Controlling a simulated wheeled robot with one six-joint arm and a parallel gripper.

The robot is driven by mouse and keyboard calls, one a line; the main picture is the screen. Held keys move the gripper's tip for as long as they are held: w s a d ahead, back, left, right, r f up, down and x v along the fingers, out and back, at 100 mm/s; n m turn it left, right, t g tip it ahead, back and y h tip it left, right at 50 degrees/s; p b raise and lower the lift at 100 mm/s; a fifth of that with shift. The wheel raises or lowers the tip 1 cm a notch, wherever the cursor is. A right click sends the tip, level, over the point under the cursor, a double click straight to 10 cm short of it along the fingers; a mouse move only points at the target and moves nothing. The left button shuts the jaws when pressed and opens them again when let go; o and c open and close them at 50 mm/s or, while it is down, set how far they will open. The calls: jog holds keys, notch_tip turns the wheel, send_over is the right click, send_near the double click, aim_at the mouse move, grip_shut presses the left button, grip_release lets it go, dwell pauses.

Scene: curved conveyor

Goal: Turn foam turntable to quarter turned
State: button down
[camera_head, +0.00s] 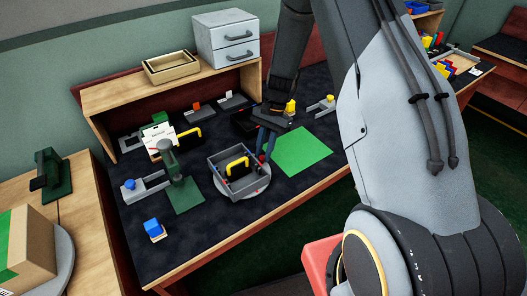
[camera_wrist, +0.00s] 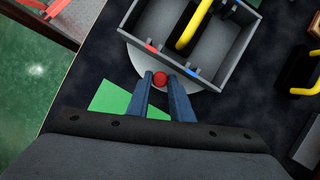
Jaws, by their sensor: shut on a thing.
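The turntable (camera_head: 258,188) is a pale round disc on the dark table, with a grey open-topped box (camera_head: 222,177) on it. A thing with a yellow arched handle (camera_head: 237,167) is in the box, also seen in the wrist view (camera_wrist: 193,24). A round red knob (camera_wrist: 160,78) shows by the disc's edge, close to the box wall with its red and blue marks. My gripper (camera_wrist: 160,82) has its two blue fingers shut on the red knob, one on each side. In the head view my gripper (camera_head: 265,154) reaches the disc's right side from above.
A wooden shelf (camera_head: 140,88) lines the back.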

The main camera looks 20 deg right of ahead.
aim_at(237, 146)
jog(key=shift+w, duration=0.15)
